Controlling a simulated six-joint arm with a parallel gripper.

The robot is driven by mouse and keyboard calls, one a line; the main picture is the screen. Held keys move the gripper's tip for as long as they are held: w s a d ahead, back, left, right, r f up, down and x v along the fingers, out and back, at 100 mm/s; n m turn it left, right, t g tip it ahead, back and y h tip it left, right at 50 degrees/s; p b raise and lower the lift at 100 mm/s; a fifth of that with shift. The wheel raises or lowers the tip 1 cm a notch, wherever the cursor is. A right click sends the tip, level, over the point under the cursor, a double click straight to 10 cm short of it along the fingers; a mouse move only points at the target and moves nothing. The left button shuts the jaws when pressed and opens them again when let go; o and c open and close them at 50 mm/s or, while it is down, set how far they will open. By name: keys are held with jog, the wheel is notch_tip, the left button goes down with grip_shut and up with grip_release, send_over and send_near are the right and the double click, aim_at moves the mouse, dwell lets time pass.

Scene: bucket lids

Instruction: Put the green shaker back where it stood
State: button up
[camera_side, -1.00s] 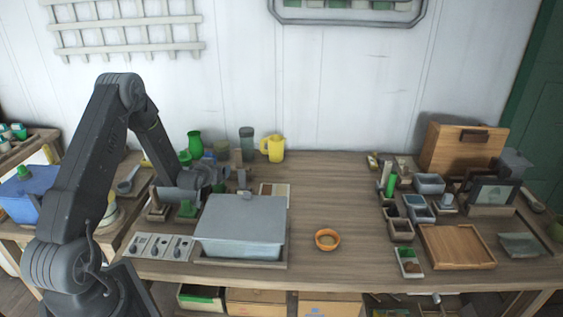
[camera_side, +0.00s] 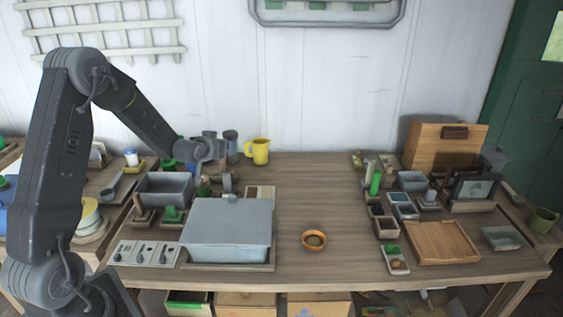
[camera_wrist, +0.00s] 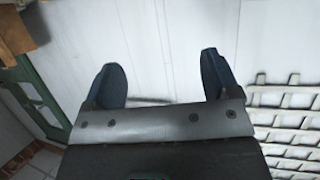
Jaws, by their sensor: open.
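A slim green upright cylinder (camera_side: 375,182) stands among small containers on the right of the bench; it may be the green shaker, but I cannot tell for sure. Another green piece (camera_side: 172,214) sits in a holder left of the grey lidded box, and a green object (camera_side: 168,163) shows partly behind my arm. My gripper (camera_side: 219,150) is at the back left, above the bench and behind the grey box. In the wrist view my gripper (camera_wrist: 160,78) has its two dark fingers wide apart, with only white wall between them.
The grey lidded box (camera_side: 228,225) stands front left, with a grey open bin (camera_side: 165,188) beside it. A yellow jug (camera_side: 257,151) stands close to my gripper. The middle back is clear.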

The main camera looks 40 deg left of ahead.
jog(key=w+d+m+t+h, duration=0.1)
jog(key=w+d+m+h, duration=0.15)
jog(key=d, duration=0.65)
jog(key=w+d+m+t+h, duration=0.15)
jog(key=w+d, duration=0.25)
jog(key=d, duration=0.6)
jog(key=s+d+r+m+g+h, duration=0.1)
jog(key=s+d+r+g, duration=0.1)
jog(key=s+d+r, duration=0.35)
jog(key=s+d+r+g+h, duration=0.1)
jog(key=s+d+r+g, duration=0.1)
jog(key=s+r, duration=0.6)
jog(key=s+d+g, duration=0.1)
jog(key=s+g, duration=0.1)
jog(key=s, duration=0.9)
jog(key=s+d+m+g+h, duration=0.1)
jog(key=s+d+g, duration=0.1)
jog(key=s, duration=0.9)
jog(key=shift+f, duration=0.15)
